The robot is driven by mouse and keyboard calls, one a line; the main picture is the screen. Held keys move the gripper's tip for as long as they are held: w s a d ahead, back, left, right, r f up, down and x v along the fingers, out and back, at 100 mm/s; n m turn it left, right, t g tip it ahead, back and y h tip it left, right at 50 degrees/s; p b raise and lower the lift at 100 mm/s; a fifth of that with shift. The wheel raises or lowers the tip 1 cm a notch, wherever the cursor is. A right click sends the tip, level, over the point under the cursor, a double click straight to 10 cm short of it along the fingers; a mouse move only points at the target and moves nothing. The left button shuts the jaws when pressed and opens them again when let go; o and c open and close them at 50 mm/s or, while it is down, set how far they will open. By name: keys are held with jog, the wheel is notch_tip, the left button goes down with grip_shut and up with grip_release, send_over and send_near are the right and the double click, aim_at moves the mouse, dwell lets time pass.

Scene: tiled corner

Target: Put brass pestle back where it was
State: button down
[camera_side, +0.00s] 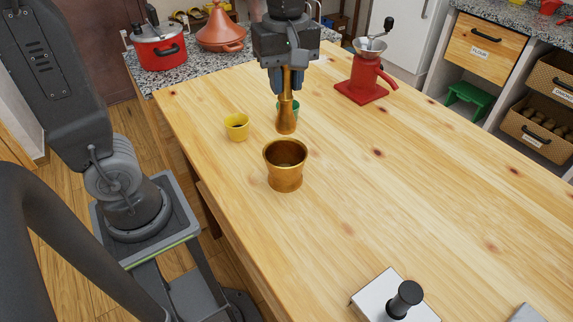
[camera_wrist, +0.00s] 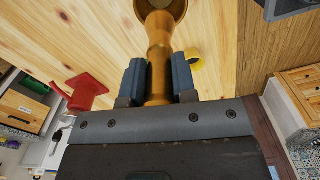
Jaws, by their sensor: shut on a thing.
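The brass pestle (camera_side: 287,113) hangs upright in my gripper (camera_side: 287,82), which is shut on its upper shaft. In the wrist view the pestle (camera_wrist: 158,58) runs between the two fingers of the gripper (camera_wrist: 159,77). The brass mortar (camera_side: 285,182) stands upright on the wooden table, nearer the side camera than the pestle. In the side view the pestle's lower end appears above and behind the mortar's rim, apart from it. In the wrist view the mortar (camera_wrist: 178,8) is partly cut off at the top edge, overlapped by the pestle.
A yellow cup (camera_side: 237,127) stands left of the pestle, and a green cup (camera_side: 296,108) is partly hidden behind it. A red grinder (camera_side: 364,82) stands at the back right. A white block with a black knob (camera_side: 403,299) lies at the front. The table's right side is clear.

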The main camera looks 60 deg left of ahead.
jog(key=w+d+f, duration=0.2)
jog(key=w+f, duration=0.1)
jog(key=w, duration=0.9)
jog(key=w+d+f, duration=0.1)
jog(key=d+f, duration=1)
jog(key=shift+w, duration=0.25)
jog(key=shift+f, duration=0.25)
jog(key=c, duration=0.9)
grip_release()
